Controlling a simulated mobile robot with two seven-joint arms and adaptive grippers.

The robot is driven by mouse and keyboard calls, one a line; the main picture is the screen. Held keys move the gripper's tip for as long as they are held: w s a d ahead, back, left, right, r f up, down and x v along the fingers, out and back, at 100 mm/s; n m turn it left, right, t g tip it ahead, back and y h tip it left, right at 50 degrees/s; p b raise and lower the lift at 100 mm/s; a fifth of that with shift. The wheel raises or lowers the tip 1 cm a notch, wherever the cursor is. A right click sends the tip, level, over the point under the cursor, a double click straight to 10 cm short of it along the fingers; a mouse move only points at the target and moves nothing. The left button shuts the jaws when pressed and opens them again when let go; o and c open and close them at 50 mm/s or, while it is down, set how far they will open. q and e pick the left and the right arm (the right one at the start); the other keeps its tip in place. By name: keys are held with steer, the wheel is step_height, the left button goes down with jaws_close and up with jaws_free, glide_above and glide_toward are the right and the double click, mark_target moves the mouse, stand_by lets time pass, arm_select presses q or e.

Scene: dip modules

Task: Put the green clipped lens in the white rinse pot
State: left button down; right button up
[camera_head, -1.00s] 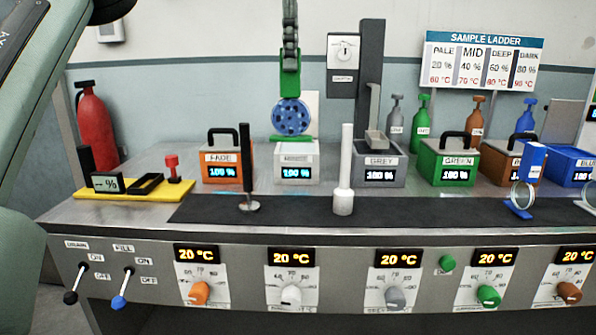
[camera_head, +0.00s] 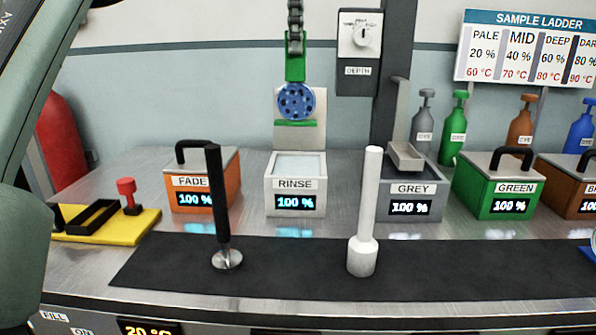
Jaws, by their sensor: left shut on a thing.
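The green clipped lens is a blue round disc (camera_head: 296,101) with dark spots, with a green clip (camera_head: 295,62) above it and a green bar below. My left gripper (camera_head: 295,40) comes down from the top edge, seen narrow side on, and is shut on the top of the clip. The lens hangs upright above the white rinse pot (camera_head: 268,197), apart from it in the picture. The pot is open at the top, holds clear liquid and reads 100 %. My right gripper is not in view.
The orange FADE pot (camera_head: 222,207) stands left of the rinse pot, the grey GREY pot (camera_head: 433,207) right, and the green GREEN pot (camera_head: 474,193) beyond. A black post (camera_head: 218,190) and a white post (camera_head: 371,190) stand on the dark mat (camera_head: 295,280) in front.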

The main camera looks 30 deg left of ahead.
mark_target(296, 81)
arm_select(q)
step_height(296, 81, down, 18)
steer(key=shift+s+r, duration=0.1)
stand_by(0.5)
steer(key=c, duration=1.3)
jaws_free()
steer(key=shift+o, duration=0.2)
step_height(296, 81, up, 12)
steer(key=shift+r, duration=0.1)
